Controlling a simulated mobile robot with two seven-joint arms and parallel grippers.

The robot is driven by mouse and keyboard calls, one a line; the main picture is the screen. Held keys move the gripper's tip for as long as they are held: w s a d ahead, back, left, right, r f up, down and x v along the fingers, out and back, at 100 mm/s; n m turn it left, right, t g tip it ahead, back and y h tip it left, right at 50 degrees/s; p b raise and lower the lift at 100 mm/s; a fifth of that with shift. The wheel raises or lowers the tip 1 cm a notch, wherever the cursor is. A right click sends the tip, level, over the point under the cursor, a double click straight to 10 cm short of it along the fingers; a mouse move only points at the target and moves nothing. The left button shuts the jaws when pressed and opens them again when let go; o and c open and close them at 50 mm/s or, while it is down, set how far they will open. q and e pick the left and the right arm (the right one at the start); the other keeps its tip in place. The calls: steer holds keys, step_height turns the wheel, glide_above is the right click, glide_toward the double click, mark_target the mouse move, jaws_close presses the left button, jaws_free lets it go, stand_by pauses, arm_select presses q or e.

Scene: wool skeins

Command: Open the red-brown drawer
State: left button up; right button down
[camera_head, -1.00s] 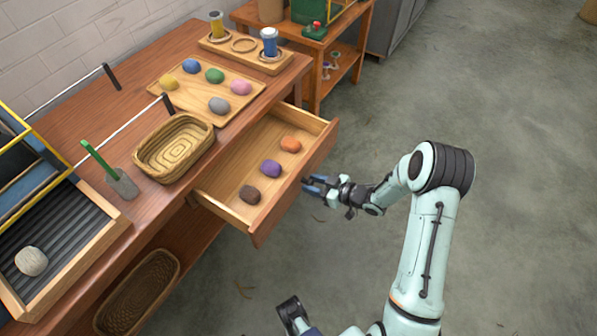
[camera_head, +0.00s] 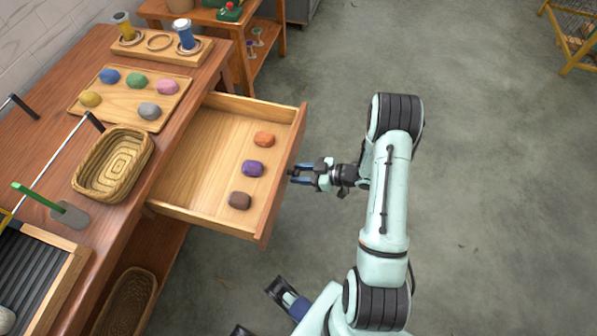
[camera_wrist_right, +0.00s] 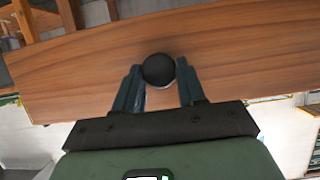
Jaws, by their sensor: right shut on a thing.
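The red-brown drawer (camera_head: 282,185) is pulled well out of the wooden bench, its pale inside open to view. Orange, purple and brown skeins lie in it near the front. My right gripper (camera_head: 293,174) is at the middle of the drawer front. In the right wrist view, its fingers (camera_wrist_right: 158,88) stand on both sides of the round black knob (camera_wrist_right: 158,67) and are shut on it, with the wooden front (camera_wrist_right: 230,60) beyond. My left gripper (camera_head: 284,293) shows only partly at the bottom of the head view; its jaw state is unclear.
On the bench top (camera_head: 65,125) are a wicker basket (camera_head: 92,190), a tray of several skeins (camera_head: 125,108) and a spool rack (camera_head: 190,56). A second basket (camera_head: 118,300) lies below. The floor right of the drawer is clear.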

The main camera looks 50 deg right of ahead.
steer(key=c, duration=0.7)
jaws_free()
steer(key=p+v, duration=0.1)
steer(key=v, duration=1.2)
steer(key=shift+s+d+r, duration=0.1)
steer(key=shift+s+d, duration=0.05)
